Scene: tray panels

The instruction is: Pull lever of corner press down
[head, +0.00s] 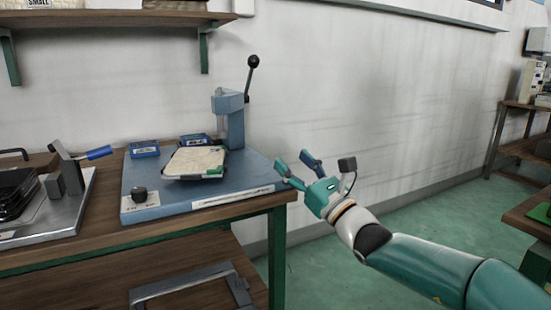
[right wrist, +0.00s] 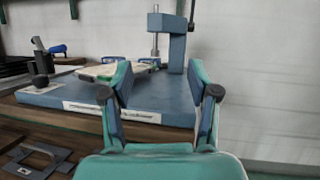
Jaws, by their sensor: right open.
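The corner press (head: 229,125) is a blue column on a blue base plate (head: 165,208) on the workbench. Its lever (head: 250,78) is a thin dark rod with a black ball knob, standing up and tilted slightly right. A pale panel in a tray (head: 195,161) lies on the base. My right gripper (head: 294,163) is open and empty, to the right of the base and lower than the lever. In the right wrist view the press column (right wrist: 176,55) stands beyond the open fingers (right wrist: 155,92); the lever's top is cut off there. My left gripper is not in view.
Two small blue bins (head: 144,149) sit at the back of the base, and a black knob (head: 139,194) at its front. Another device with a blue-handled lever (head: 98,153) stands at left. A shelf (head: 120,18) hangs above. The space right of the bench is free.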

